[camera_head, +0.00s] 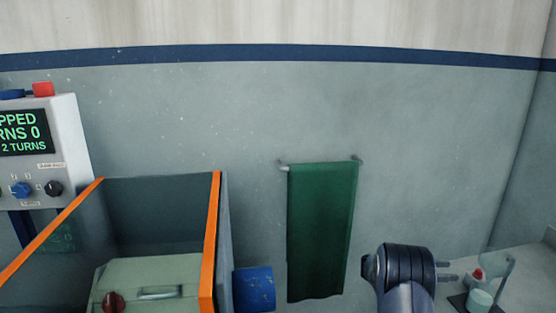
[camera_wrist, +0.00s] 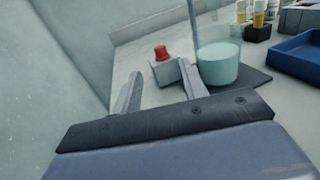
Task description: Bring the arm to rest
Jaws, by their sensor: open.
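My gripper (camera_wrist: 160,97) is open in the wrist view, with two grey fingers apart and nothing between them. In the head view my gripper (camera_head: 447,271) shows at the lower right, on the end of my arm, pointing right toward a counter. A small grey block with a red knob (camera_wrist: 162,53) stands beyond the fingers in the wrist view, clear of them. Beside it is a clear vessel with pale green liquid (camera_wrist: 218,64), on a dark mat.
A blue tray (camera_wrist: 297,55) and small bottles (camera_wrist: 259,18) are on the counter (camera_wrist: 137,50). In the head view, an orange-edged tank (camera_head: 214,230) holds a pale green box (camera_head: 150,280). A green towel (camera_head: 321,230) hangs on the wall. A control panel (camera_head: 65,140) is at left.

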